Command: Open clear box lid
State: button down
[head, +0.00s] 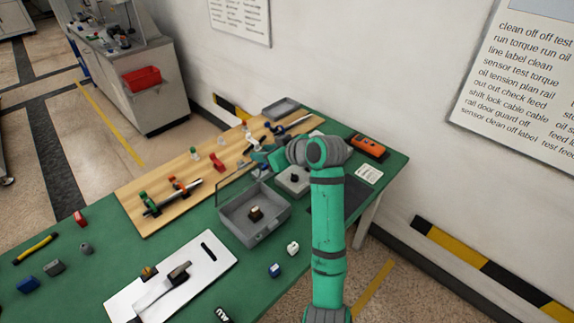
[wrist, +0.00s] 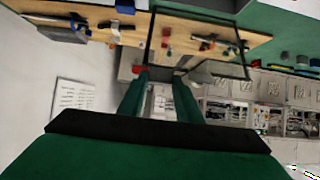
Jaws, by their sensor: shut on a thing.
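The grey box (head: 266,230) stands on the green table with a small dark brown thing (head: 256,213) inside. Its clear lid (head: 234,178) has a thin dark frame and is raised, standing up from the box's far side. The lid also shows in the wrist view (wrist: 212,45), with things behind it visible through the pane. My gripper (head: 259,171) is at the lid's upper edge, above the box. In the wrist view my gripper (wrist: 161,73) has its fingertips at one end of the lid's frame, shut on it. The exact contact is small and partly hidden in the head view.
A wooden board (head: 170,188) with several small parts lies behind the box. A white plate (head: 208,263) with a metal tool lies in front left. Small blocks are scattered on the green table (head: 120,262).

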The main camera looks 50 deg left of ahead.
jog(key=a, duration=0.1)
jog(key=a+r+h, duration=0.1)
jog(key=a, duration=0.1)
jog(key=shift+s+a+r, duration=0.25)
jog(key=shift+r, duration=0.05)
jog(key=shift+s+a+r, duration=0.1)
jog(key=shift+s+a, duration=0.05)
jog(key=shift+a, duration=0.55)
jog(key=shift+s+a+r, duration=0.1)
jog(key=shift+a, duration=0.55)
jog(key=c, duration=1.6)
grip_release()
jog(key=shift+o, duration=0.2)
jog(key=shift+f+h, duration=0.1)
jog(key=shift+h, duration=0.2)
jog(key=v, duration=1)
jog(key=shift+d, duration=0.35)
